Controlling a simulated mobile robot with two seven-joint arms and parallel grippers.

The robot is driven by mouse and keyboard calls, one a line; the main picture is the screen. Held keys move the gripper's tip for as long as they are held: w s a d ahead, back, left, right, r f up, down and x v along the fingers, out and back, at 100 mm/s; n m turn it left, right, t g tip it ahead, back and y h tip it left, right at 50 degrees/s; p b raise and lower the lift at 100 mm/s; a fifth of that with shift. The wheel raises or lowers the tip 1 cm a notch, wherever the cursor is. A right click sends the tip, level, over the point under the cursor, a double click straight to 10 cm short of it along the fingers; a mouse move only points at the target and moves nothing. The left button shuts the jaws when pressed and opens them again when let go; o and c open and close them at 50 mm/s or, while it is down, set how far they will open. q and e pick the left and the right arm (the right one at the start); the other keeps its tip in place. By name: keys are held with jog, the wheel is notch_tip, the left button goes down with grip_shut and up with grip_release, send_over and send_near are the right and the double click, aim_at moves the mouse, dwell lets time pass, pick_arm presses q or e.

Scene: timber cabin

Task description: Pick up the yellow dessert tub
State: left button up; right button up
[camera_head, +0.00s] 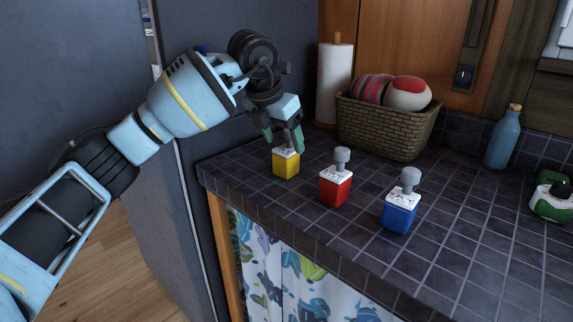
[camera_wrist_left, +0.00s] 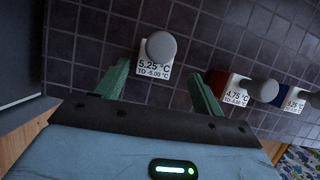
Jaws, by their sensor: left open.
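The yellow dessert tub (camera_head: 286,166) stands upright on the dark tiled counter near its left end. It has a white printed top and a grey knob. My left gripper (camera_head: 284,139) is right above and around its top, with fingers pointing down and apart. In the left wrist view the tub's label and round knob (camera_wrist_left: 159,47) lie between and just beyond the open green fingers (camera_wrist_left: 160,85). The knob is mostly hidden by the gripper in the head view. My right gripper is not in view.
A red tub (camera_head: 335,187) and a blue tub (camera_head: 399,215) stand in a row to the right. Behind are a wicker basket (camera_head: 383,128) with round items, a paper roll (camera_head: 333,85) and a blue bottle (camera_head: 503,138). The counter's front edge runs close by.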

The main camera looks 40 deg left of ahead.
aim_at(284, 150)
pick_arm(q)
jog(key=x, duration=0.4)
jog(key=shift+s+a, duration=0.15)
jog(key=shift+a, duration=0.2)
jog(key=shift+w+f+b, duration=0.25)
jog(key=shift+f+b, duration=0.05)
jog(key=shift+f, duration=0.2)
jog(key=c, duration=1.1)
jog(key=shift+r, duration=0.1)
